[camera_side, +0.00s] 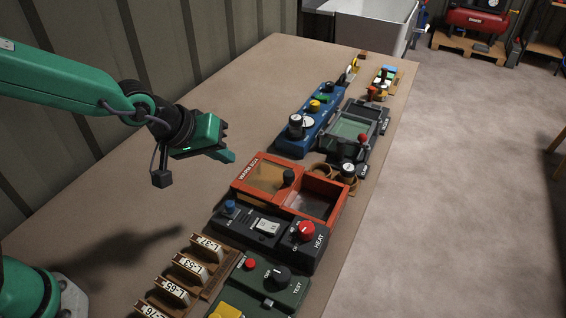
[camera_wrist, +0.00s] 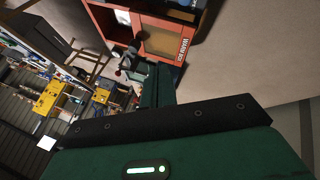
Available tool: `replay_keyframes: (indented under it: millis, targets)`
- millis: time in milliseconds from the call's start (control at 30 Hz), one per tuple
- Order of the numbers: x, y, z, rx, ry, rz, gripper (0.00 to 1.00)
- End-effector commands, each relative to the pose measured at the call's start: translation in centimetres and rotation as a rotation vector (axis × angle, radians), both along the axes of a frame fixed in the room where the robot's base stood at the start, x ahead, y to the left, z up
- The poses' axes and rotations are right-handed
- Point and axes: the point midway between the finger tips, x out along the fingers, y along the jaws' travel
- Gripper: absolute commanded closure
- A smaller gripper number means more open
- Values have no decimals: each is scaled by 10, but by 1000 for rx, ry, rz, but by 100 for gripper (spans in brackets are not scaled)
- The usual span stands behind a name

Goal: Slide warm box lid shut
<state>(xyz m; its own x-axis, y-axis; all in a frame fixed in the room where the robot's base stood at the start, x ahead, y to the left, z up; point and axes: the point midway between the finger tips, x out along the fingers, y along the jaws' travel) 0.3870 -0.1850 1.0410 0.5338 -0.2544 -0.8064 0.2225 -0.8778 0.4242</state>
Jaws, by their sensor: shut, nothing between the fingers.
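The warm box (camera_side: 238,187) is an orange-red box on the bench in the side view, with "WARM BOX" lettered on its rim. Its lid (camera_side: 262,175) is an amber see-through panel with a dark knob (camera_side: 288,176). The lid covers the left part, and the right part of the box stands open. My gripper (camera_side: 230,156) is shut and empty, in the air to the upper left of the box and apart from it. In the wrist view the box (camera_wrist: 185,52) shows at the top, with the amber lid (camera_wrist: 165,42) beyond my gripper's fingers (camera_wrist: 160,85).
A black HEAT panel (camera_side: 262,238) with a red knob adjoins the box's near side. Beyond the box are a grey tray with a clear cover (camera_side: 350,130) and a blue control panel (camera_side: 308,125). Labelled cards (camera_side: 190,268) stand at the near left. The bench (camera_side: 225,95) is clear left of the blue panel.

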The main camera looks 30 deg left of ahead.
Motion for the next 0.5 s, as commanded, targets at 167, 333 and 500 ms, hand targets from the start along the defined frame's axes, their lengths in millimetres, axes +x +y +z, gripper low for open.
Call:
replay_keyframes:
  millis: [167,333,500]
  targets:
    - [1,-3,-2,-6,1,2,100]
    - [2,-3,-3,-5,1,2,100]
    - [5,-5,-9,-5,2,2,100]
